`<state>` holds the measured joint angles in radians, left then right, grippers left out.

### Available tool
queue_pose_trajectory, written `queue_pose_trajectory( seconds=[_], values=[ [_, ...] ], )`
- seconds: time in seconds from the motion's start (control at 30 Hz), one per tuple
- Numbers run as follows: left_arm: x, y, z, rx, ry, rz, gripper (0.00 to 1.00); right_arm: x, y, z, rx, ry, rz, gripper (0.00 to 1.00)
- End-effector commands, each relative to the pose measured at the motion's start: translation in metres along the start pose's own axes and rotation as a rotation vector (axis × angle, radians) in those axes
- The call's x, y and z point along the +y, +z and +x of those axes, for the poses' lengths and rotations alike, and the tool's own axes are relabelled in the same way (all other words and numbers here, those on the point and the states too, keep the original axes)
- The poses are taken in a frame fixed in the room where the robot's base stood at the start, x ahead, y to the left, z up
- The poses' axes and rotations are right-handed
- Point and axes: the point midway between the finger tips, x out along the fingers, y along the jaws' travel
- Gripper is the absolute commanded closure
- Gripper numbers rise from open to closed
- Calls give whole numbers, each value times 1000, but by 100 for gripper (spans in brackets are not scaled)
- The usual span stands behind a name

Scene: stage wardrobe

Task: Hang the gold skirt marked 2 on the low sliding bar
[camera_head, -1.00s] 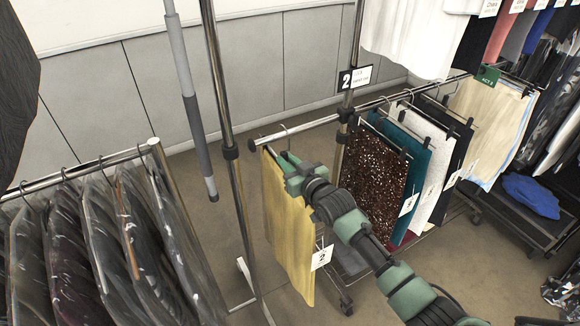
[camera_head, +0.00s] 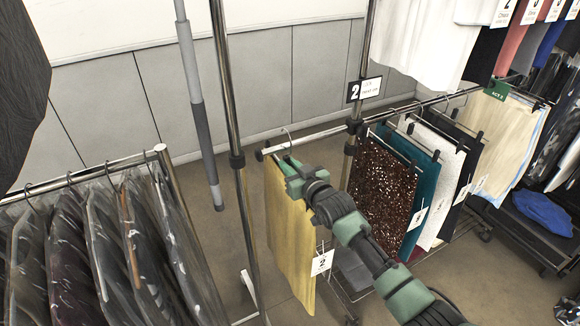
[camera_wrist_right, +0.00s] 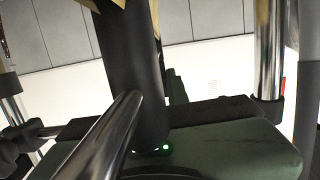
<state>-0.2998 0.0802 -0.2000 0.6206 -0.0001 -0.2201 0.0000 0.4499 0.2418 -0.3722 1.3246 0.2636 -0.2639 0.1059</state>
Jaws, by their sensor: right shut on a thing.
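The gold skirt (camera_head: 288,240) with a white tag marked 2 (camera_head: 322,262) hangs upright from a hanger. The low sliding bar (camera_head: 315,137) runs from its dark end cap to the right. The hanger's hook (camera_head: 287,140) shows at the bar near that left end; I cannot tell whether it rests on the bar. My right gripper (camera_head: 288,168) is shut on the hanger just below the bar. In the right wrist view, a chrome bar (camera_wrist_right: 105,140) and a dark cylinder fill the middle, and the fingertips are hard to make out. My left gripper is not in view.
A sequined brown skirt (camera_head: 382,190) and teal, white and dark garments hang further right on the bar. A chrome upright (camera_head: 228,100) stands just left of the bar's end. Bagged garments (camera_head: 110,250) hang on a rail at lower left. A blue cloth (camera_head: 543,212) lies at right.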

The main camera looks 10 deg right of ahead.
Motion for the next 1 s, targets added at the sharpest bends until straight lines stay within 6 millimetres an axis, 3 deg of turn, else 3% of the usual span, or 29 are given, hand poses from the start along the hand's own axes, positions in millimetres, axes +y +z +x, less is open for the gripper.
queue_pose_trajectory(
  seconds=[1.0],
  values=[
    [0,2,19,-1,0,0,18,0,23,4,5,-1,0,100]
  ],
)
